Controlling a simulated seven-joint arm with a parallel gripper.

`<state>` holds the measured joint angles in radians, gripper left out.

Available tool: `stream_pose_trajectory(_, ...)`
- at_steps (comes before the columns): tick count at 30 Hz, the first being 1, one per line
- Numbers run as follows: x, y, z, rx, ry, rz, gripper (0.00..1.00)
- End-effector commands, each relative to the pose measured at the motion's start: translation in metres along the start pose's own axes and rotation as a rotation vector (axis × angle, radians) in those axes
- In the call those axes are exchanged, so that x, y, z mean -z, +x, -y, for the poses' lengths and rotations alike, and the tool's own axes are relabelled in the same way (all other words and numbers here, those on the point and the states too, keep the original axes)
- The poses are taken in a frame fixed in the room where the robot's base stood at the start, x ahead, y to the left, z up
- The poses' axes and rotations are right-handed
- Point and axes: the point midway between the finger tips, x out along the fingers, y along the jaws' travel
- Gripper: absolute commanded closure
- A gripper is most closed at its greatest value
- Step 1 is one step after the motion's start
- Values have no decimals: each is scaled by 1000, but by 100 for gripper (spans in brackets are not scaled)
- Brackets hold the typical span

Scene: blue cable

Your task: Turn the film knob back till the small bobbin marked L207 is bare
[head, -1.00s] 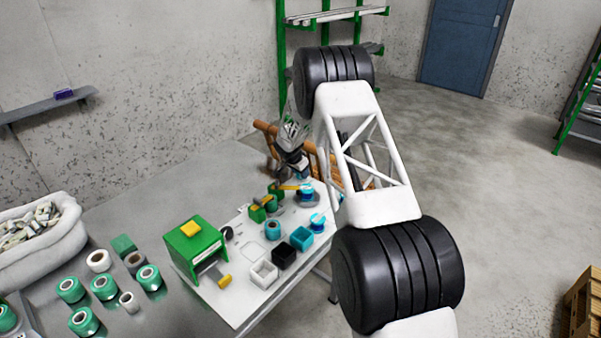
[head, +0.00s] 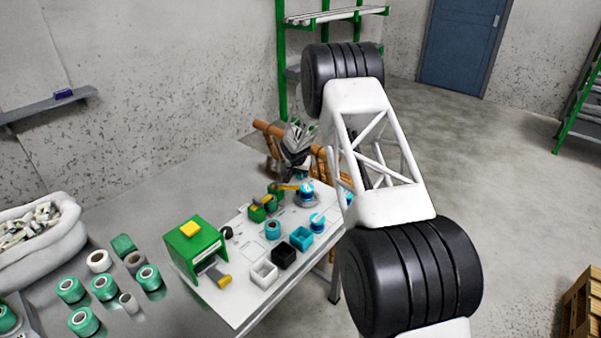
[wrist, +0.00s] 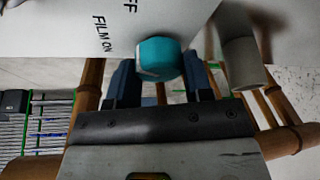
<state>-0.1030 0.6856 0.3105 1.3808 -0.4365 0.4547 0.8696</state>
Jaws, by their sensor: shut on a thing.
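In the wrist view a round teal knob (wrist: 158,58) sits between the two dark fingers of my gripper (wrist: 160,80), beside the lettering FILM ON on a white board (wrist: 60,30). I take it for the film knob; my gripper is shut on it. In the head view my gripper (head: 297,180) is at the board's far end, its fingertips too small to make out. A blue bobbin on a grey base (head: 306,192) is close by, and another small blue bobbin (head: 317,221) stands nearer. The mark L207 is not legible on either.
A grey cylinder (wrist: 240,55) is right of the knob in the wrist view. On the board stand a green box machine (head: 195,250), small white, black (head: 284,255) and teal (head: 301,238) bins. Several green rolls (head: 104,287) lie on the grey table.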

Motion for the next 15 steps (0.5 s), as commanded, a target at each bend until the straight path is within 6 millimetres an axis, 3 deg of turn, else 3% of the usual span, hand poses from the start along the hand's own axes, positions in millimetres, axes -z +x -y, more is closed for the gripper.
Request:
stream_pose_trajectory(9,0,0,0,0,-1,0,77)
stream_pose_trajectory(10,0,0,0,0,-1,1,50)
stream_pose_trajectory(15,0,0,0,0,0,0,28)
